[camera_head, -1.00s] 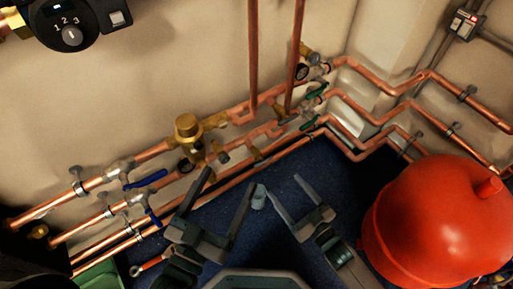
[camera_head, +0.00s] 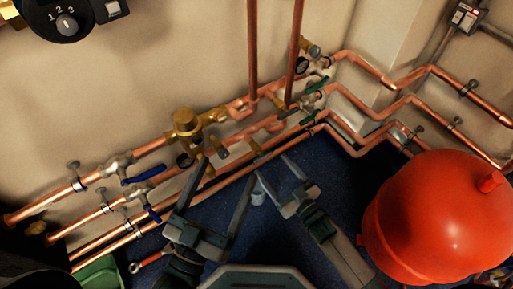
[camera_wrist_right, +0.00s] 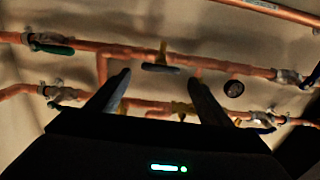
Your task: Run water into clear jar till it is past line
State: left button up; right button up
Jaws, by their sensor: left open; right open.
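A small pale, greyish jar (camera_head: 258,198) stands on the blue floor, low in the head view; I cannot make out a line or water in it. My left gripper (camera_head: 228,170) is open, with its right finger just left of the jar. My right gripper (camera_head: 274,167) is open and empty; its left finger overlaps the jar's right side in the picture, and I cannot tell if they touch. In the right wrist view, a brass tap with a grey lever (camera_wrist_right: 162,67) lies beyond the open fingers. Small brass taps (camera_head: 222,148) hang on the copper pipes (camera_head: 150,150).
A large red tank (camera_head: 435,215) stands at the right. Blue-handled valves (camera_head: 145,174) are at the left, green-handled ones (camera_head: 311,117) near the corner. A black dial unit (camera_head: 66,22) is at upper left. A green container (camera_head: 100,272) is at lower left. Blue floor (camera_head: 325,170) is free before the tank.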

aim_at(261, 153)
jog(key=b+x, duration=0.1)
jog(key=x, duration=0.7)
jog(key=shift+w+a, duration=0.25)
jog(key=shift+w, duration=0.05)
pick_arm(q)
notch_tip(261, 153, up, 6)
jog(key=s+t+h, duration=0.1)
jog(key=s+t, duration=0.1)
jog(key=t, duration=0.1)
jog(key=shift+s+a+f+t+b, duration=0.25)
jog(key=shift+a+t+b, duration=0.05)
jog(key=shift+a+b, duration=0.1)
pick_arm(e)
jog(key=shift+x, duration=0.85)
jog(key=shift+c, duration=0.5)
jog(key=c, duration=0.9)
